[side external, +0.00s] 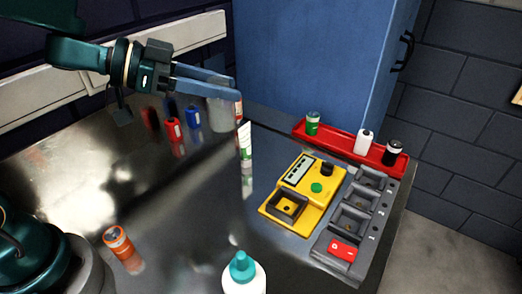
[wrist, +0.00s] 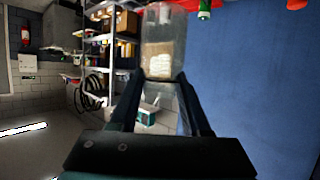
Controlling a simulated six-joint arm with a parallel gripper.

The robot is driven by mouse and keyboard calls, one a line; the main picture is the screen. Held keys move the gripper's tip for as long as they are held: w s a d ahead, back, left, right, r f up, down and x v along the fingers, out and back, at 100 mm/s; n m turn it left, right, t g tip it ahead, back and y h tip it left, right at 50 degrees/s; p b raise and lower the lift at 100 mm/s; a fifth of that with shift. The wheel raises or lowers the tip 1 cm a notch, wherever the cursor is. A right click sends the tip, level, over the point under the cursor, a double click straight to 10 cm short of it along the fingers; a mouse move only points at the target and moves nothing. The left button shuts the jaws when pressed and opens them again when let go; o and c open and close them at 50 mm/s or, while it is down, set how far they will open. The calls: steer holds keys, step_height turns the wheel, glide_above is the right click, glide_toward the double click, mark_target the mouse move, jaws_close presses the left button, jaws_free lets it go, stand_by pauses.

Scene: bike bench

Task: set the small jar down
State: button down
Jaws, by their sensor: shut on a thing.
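The small jar (side external: 220,117) is translucent, with a label at its right side in the side external view. My gripper (side external: 225,90) is shut on it, its fingers reaching in from the left. The jar appears to hang above the metal bench, but its exact height is hard to tell. In the wrist view the jar (wrist: 161,30) is clear with a tan band, between the two dark fingers of my gripper (wrist: 160,80).
A white-and-green tube (side external: 245,140) stands just below the jar. Red (side external: 173,130) and blue (side external: 193,117) bottles are to its left. A yellow device (side external: 303,195), grey numbered bins (side external: 350,218) and a red tray (side external: 340,143) occupy the right. A teal-capped bottle (side external: 243,275) is in front.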

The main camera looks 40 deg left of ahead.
steer(key=shift+s+d+f+m+g+h, duration=0.75)
steer(key=shift+s+d+f+m+g, duration=0.4)
steer(key=shift+d+f, duration=1.4)
steer(key=shift+s+d+f+m+g+h, duration=0.8)
steer(key=shift+s+d+f+m+g, duration=0.35)
steer(key=shift+d+f, duration=1.4)
steer(key=shift+s+d+f+m+g+h, duration=0.75)
steer(key=shift+s+d+f+m+g, duration=0.4)
steer(key=shift+d+f, duration=1.35)
steer(key=shift+a, duration=0.1)
steer(key=shift+c, duration=1.8)
jaws_free()
steer(key=shift+s, duration=0.1)
